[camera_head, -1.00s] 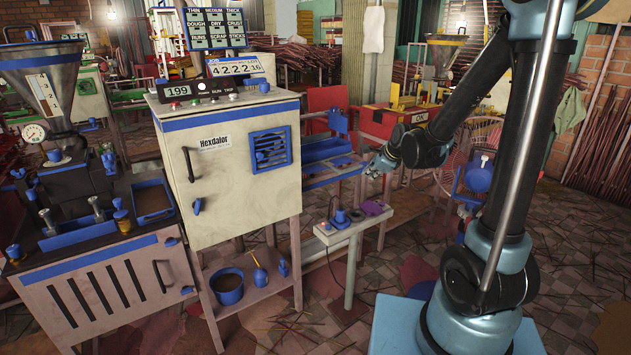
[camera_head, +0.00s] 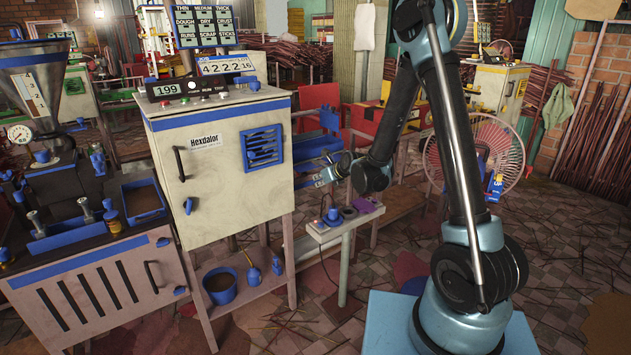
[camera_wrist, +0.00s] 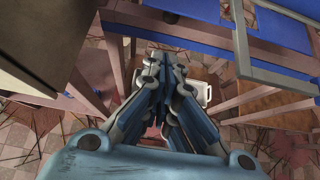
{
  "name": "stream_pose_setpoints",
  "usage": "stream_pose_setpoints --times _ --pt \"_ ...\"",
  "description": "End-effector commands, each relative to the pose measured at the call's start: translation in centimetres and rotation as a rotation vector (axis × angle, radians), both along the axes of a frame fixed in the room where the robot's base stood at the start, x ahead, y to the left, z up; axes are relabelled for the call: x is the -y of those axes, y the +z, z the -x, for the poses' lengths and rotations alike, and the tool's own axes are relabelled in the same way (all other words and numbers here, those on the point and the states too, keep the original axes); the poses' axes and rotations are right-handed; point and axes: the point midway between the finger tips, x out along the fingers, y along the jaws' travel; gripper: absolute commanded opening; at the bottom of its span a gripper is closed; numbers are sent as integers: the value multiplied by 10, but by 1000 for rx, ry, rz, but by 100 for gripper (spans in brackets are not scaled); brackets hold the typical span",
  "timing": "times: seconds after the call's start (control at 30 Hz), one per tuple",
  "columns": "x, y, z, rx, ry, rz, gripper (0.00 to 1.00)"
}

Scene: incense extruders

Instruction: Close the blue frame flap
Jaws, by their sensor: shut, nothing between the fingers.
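In the head view a blue tray (camera_head: 312,148) is on the right side of the pale Hexdalor cabinet, and the frame is mostly hidden behind my arm and gripper. My gripper (camera_head: 324,181) is shut and empty, close to the cabinet's right side. In the wrist view my gripper (camera_wrist: 166,80) is left of the frame, with a visible gap in the picture; depth between them is unclear.
The Hexdalor cabinet (camera_head: 215,165) with its blue vent stands left of my gripper. A pink fan (camera_head: 490,150) stands behind my arm.

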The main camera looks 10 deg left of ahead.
Motion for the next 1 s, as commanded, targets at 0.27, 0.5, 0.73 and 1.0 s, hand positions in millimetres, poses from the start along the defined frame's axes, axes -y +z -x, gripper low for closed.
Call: stream_pose_setpoints --times 0.27,0.5,0.73,1.0 --pt "-23 -22 -19 0 1 0 0" --pt "-40 -39 -34 1 1 1 0" --pt "-52 -49 -44 1 1 1 0" --pt "-50 -24 -43 1 1 1 0"
